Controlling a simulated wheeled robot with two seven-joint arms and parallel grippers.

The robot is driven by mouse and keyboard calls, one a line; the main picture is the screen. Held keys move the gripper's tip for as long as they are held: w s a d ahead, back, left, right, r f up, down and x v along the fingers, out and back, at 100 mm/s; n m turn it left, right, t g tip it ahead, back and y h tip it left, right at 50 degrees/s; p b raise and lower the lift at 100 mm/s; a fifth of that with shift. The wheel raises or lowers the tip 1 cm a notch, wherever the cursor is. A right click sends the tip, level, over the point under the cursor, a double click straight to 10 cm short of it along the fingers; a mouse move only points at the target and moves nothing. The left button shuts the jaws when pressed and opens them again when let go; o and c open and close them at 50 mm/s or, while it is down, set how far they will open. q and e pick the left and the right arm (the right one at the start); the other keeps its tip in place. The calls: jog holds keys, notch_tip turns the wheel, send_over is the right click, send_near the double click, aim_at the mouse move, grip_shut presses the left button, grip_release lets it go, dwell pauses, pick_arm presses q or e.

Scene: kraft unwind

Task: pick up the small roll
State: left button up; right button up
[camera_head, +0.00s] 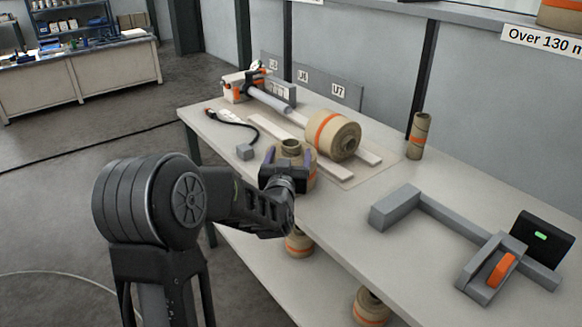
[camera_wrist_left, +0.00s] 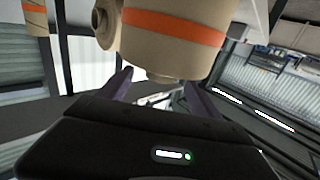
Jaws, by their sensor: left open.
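A small tan roll with an orange band (camera_head: 292,148) stands upright near the table's front edge, its hollow core facing up. My left gripper (camera_head: 289,163) is open at this roll, with its purple fingers spread towards the roll's two sides. In the left wrist view the banded roll (camera_wrist_left: 172,38) fills the top middle, just beyond the open fingertips (camera_wrist_left: 157,84). I cannot tell whether the fingers touch it. Part of the roll is hidden behind the gripper in the head view. My right gripper is not in view.
A larger banded roll (camera_head: 335,137) lies on its side on pale rails behind. A slim roll (camera_head: 419,136) stands at the back edge. A grey fixture (camera_head: 445,215) and dark display (camera_head: 541,238) stand right. Rolls (camera_head: 299,243) sit on the lower shelf.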

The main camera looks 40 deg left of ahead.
pick_arm(q)
jog(key=shift+p+x, duration=0.5)
jog(key=shift+x, duration=2.1)
jog(key=shift+s+a, duration=0.1)
jog(key=shift+a, duration=0.05)
grip_shut()
jog(key=shift+r, duration=0.15)
